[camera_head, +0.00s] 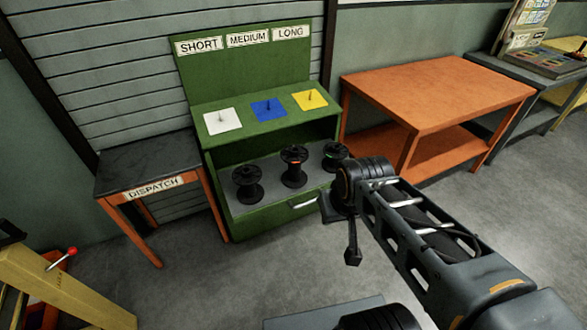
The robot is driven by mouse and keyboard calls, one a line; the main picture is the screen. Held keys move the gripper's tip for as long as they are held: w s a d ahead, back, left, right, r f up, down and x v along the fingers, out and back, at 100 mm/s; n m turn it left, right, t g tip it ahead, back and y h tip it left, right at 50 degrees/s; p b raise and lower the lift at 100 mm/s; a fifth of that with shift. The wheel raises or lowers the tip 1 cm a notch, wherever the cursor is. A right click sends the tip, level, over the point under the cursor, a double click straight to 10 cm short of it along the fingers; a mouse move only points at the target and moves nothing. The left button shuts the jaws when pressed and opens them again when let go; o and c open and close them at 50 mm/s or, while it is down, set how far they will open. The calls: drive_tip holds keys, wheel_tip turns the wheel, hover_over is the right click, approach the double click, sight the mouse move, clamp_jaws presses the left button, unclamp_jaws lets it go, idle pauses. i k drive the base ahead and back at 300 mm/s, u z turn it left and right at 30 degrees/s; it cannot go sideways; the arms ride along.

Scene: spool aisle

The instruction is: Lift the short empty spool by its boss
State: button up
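Three black spools stand in the grey-floored lower bay of a green cabinet (228,136). The left spool (247,184) is the squattest-looking and shows no coloured winding; it looks like the short empty one. The middle spool (294,166) is taller and has an orange-red band. The right spool (336,155) shows some green and is partly behind my arm. My gripper (353,257) hangs down in front of the cabinet, to the right of the spools and apart from them. It is small and dark here, so its opening is not clear. No held object shows.
White (222,121), blue (269,109) and yellow (310,100) squares with pegs lie on the cabinet top below SHORT, MEDIUM and LONG signs. A DISPATCH table (150,155) stands left, with a bare dark top. An orange table (437,88) stands right. Open floor lies in front.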

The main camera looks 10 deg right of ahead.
sight(335, 152)
drive_tip(key=u, duration=0.1)
drive_tip(key=k, duration=0.45)
drive_tip(key=z, duration=0.75)
drive_tip(key=i, duration=1.85)
drive_tip(key=u, duration=0.95)
